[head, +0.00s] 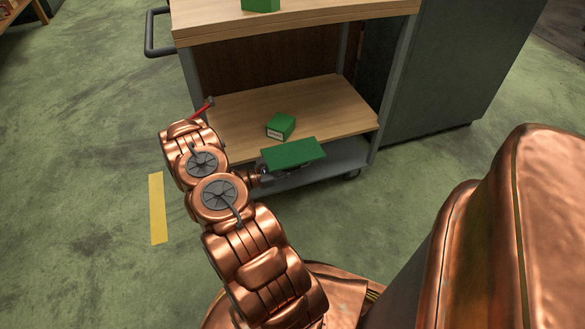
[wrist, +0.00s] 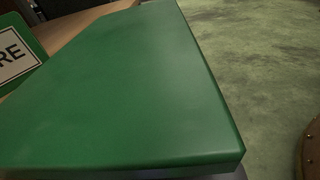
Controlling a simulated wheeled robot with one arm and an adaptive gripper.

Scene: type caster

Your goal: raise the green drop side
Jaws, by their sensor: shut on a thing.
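The green drop side (head: 293,152) shows in the head view as a flat green panel at the front edge of the trolley's lower shelf. Its broad face is turned up toward the head camera. My gripper (head: 268,176) is at the panel's near left edge and is shut on it; the fingertips are mostly hidden by the panel. In the wrist view the green panel (wrist: 130,90) fills most of the picture, and no fingers show. I cannot see how the panel is joined to the trolley.
A green box with a white label (head: 281,125) lies on the trolley's wooden lower shelf (head: 345,108), behind the panel. Another green item (head: 260,4) sits on the upper shelf (head: 300,22). A dark cabinet (head: 445,70) stands right. Open floor (head: 90,130) lies left.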

